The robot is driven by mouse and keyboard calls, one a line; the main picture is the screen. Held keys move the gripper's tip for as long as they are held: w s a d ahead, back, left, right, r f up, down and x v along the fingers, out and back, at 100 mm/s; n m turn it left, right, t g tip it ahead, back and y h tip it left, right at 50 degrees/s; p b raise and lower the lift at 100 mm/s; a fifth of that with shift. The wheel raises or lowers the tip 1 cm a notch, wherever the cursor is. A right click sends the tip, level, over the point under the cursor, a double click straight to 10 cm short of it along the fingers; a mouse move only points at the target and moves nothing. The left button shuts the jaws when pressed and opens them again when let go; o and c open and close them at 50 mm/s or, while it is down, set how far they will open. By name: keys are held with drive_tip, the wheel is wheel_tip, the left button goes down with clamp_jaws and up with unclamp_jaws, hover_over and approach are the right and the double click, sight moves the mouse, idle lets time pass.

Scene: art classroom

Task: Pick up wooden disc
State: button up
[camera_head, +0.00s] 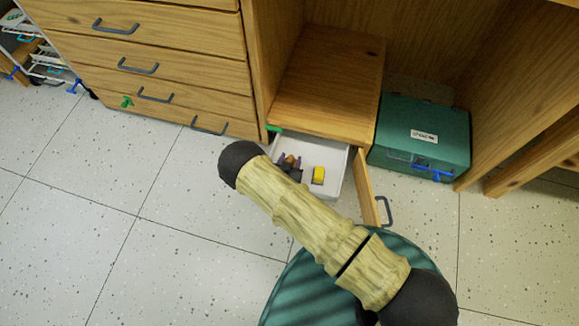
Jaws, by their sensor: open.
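A small brown piece (290,158), which may be the wooden disc, lies in the open white-lined drawer (338,182). Its shape is too small and covered to make out. My gripper (289,162) shows as small dark fingers at the drawer's left part, one on each side of the brown piece. It is open; whether the fingers touch the piece I cannot tell. My arm crosses in front and hides the rest of the gripper and the drawer's front left part.
A yellow block (318,175) lies in the drawer, right of my gripper. The drawer front (367,188) has a dark handle. A green case (421,138) stands at right. A wooden drawer cabinet (160,60) stands at left. The tiled floor (110,190) is clear at left.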

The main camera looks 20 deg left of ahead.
sight(290, 160)
drive_tip(key=shift+c, duration=0.4)
clamp_jaws()
drive_tip(key=shift+r, duration=0.1)
wheel_tip(290, 160, up, 10)
drive_tip(key=p, duration=0.6)
idle(0.4)
